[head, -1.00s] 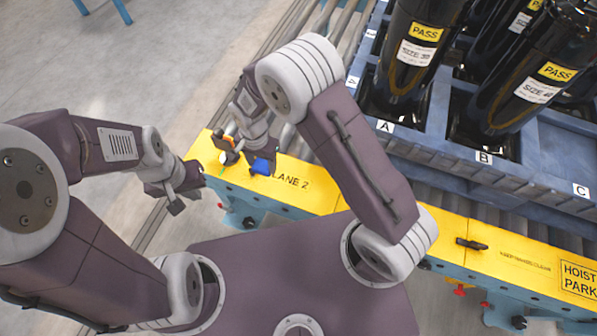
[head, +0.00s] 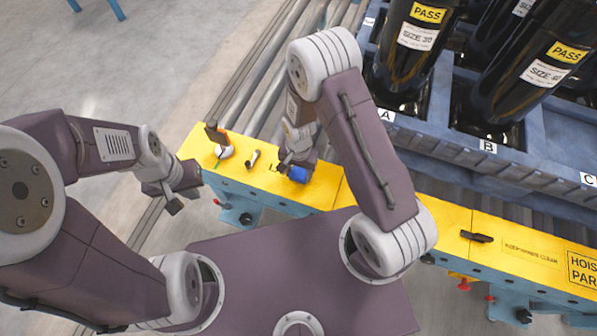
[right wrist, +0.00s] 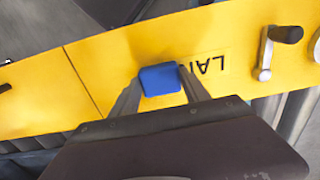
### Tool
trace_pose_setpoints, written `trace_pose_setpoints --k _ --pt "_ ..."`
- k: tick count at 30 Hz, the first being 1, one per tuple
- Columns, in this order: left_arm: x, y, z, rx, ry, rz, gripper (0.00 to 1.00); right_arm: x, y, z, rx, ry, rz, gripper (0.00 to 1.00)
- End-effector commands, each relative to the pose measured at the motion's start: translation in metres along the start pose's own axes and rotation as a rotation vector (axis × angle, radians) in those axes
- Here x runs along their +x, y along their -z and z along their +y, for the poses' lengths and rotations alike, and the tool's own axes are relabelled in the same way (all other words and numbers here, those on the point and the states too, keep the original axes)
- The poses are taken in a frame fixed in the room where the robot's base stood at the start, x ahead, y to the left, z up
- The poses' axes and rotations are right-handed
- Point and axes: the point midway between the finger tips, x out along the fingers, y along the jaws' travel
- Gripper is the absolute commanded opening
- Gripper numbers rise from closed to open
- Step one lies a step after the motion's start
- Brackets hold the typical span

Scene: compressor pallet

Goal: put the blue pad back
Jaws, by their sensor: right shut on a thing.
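The blue pad (head: 297,174) is between the fingers of my right gripper (head: 289,167), low over the yellow beam top. In the right wrist view, the blue pad (right wrist: 160,79) shows as a small block with both fingers shut on its sides. It is at the edge of a thin dark outline with lettering, partly covering it. I cannot tell whether the pad touches the beam. My left gripper (head: 184,194) is open and empty, just off the left end of the beam.
On the yellow beam (head: 325,193), an orange-handled item (head: 218,140) and a small crank (head: 254,159) stand left of the pad. A black handle (head: 477,237) lies to the right. Behind is the blue pallet (head: 430,140) with black compressors (head: 412,55).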

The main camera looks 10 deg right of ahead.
Motion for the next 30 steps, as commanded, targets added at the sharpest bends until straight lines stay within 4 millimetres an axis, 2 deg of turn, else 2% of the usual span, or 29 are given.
trace_pose_setpoints --k 7,8,9,10,20,23,30 --pt "0.001 0.0 0.0 0.0 0.0 0.0 0.0 0.001 0.001 -0.001 0.0 0.002 0.002 0.21" --pt "0.0 0.0 0.0 0.0 0.0 0.0 0.0 0.001 0.001 -0.001 0.0 0.003 0.002 0.62" --pt "0.0 0.0 0.0 0.0 0.0 0.0 0.0 0.0 0.001 -0.001 0.0 0.003 0.002 0.73" --pt "0.0 0.0 0.0 0.0 0.0 0.0 0.0 0.0 0.001 -0.001 0.0 0.002 0.002 0.75" --pt "-0.003 0.0 0.0 0.0 0.0 0.0 0.0 -0.005 0.001 -0.001 0.0 0.003 0.002 0.75" --pt "-0.01 0.001 0.0 0.0 0.0 0.0 0.0 -0.024 0.001 -0.002 0.0 0.005 0.004 0.75" --pt "-0.03 0.003 0.001 0.0 0.0 0.0 0.0 -0.087 0.001 -0.001 0.0 0.005 0.004 0.75"
